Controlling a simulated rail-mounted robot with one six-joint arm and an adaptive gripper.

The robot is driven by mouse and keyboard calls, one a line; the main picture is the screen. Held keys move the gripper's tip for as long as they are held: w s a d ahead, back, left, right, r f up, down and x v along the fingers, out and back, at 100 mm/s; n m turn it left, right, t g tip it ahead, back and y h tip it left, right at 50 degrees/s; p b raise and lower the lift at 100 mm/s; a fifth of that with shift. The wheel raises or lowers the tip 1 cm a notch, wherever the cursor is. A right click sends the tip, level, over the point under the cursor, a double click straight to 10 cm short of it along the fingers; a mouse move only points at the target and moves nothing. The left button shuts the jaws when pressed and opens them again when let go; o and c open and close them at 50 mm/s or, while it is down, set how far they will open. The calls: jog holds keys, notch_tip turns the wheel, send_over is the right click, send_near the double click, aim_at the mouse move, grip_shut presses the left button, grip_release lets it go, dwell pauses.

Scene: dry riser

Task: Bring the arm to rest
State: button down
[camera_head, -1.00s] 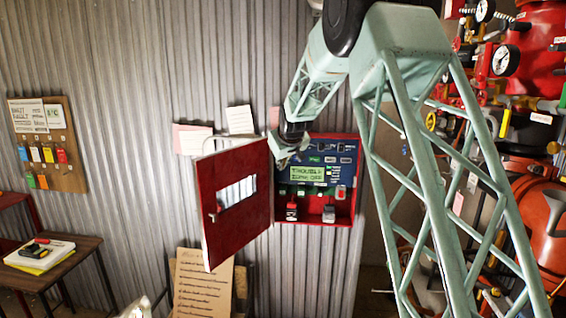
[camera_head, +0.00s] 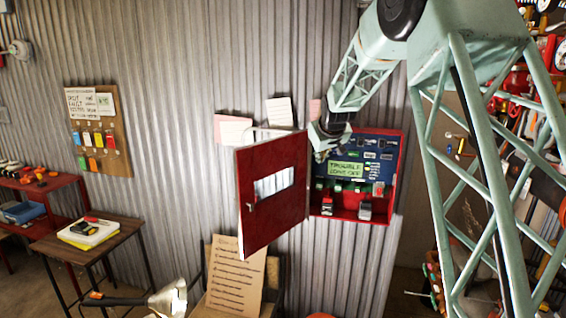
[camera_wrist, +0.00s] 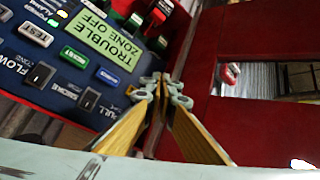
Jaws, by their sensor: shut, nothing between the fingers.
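My gripper (camera_wrist: 162,88) is shut and empty in the wrist view, its two yellow-sided fingers meeting at the tips. It hangs close to the blue control panel (camera_wrist: 75,60), between the panel and the open red door (camera_wrist: 255,120). In the head view my gripper (camera_head: 322,150) is at the upper left of the open red cabinet (camera_head: 395,190), near the top of its door (camera_head: 270,210). The panel's green display (camera_head: 345,168) reads "TROUBLE ZONE OFF" in the wrist view. Whether the fingertips touch anything, I cannot tell.
A corkboard with coloured tags (camera_head: 98,135) hangs on the corrugated wall. A small wooden table (camera_head: 90,240) and a red shelf (camera_head: 35,185) stand at left. A lamp (camera_head: 165,298) and a printed board (camera_head: 235,275) are below the door. Red pipework (camera_head: 515,85) is at right.

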jog(key=s+r+m+g+b, duration=0.1)
jog(key=s+r, duration=0.2)
jog(key=s, duration=1)
jog(key=s+r+g, duration=0.1)
jog(key=s+r, duration=0.2)
jog(key=s, duration=1)
jog(key=s+r+m+g+b, duration=0.1)
jog(key=s+r, duration=0.3)
jog(key=s, duration=0.9)
jog(key=s+f, duration=0.3)
jog(key=s, duration=1)
jog(key=s+f+m+g+b, duration=0.1)
jog(key=s+f, duration=0.2)
jog(key=s, duration=1.1)
jog(key=s+f+g, duration=0.1)
jog(key=s+f, duration=0.2)
jog(key=s, duration=1)
jog(key=shift+s+f+m+b, duration=0.3)
jog(key=shift+s+f, duration=0.1)
jog(key=shift+d, duration=0.15)
